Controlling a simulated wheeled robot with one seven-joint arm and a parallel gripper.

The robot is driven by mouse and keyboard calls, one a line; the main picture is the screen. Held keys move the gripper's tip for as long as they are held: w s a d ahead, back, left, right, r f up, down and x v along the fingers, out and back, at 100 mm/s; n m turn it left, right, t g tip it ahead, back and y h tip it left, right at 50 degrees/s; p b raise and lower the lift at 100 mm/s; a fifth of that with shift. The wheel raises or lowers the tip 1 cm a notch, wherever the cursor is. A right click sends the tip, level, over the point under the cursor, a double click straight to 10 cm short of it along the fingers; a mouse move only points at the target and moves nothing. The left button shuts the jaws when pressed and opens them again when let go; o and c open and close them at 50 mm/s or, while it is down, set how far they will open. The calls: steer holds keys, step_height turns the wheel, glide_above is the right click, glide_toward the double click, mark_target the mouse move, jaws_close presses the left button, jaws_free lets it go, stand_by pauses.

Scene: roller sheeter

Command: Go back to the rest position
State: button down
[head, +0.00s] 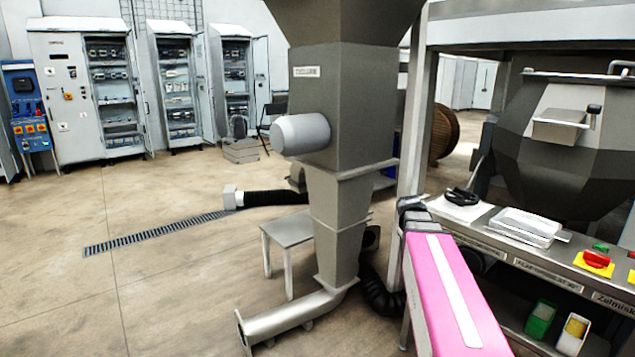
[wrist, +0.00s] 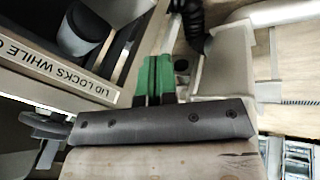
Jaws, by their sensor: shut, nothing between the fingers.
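My gripper (wrist: 155,77) shows in the wrist view as two green and dark fingers set side by side beyond a dark bar with screws. The fingers are shut against each other with nothing between them. In the wrist view, a panel with a label reading "LID LOCKS WHILE" (wrist: 60,68) lies to the left of the fingers. A pale box-like housing (wrist: 222,65) is to their right. I cannot make out the gripper's fingers in the head view. The task names no object.
A grey cyclone column (head: 345,110) stands in the middle of the head view, beside a small table (head: 285,230). At right is a machine ledge (head: 480,225) with a metal tray (head: 528,226) and a red button (head: 597,259). Open floor (head: 150,290) lies at left before the cabinets (head: 70,95).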

steer(key=s+a+f+m+g+y, duration=0.2)
steer(key=s+a+f+g+y, duration=0.1)
steer(key=s+a+f, duration=1.1)
step_height(320, 180, down, 3)
steer(key=shift+s+a+g, duration=0.3)
steer(key=shift+s+a, duration=0.05)
steer(key=shift+s, duration=0.05)
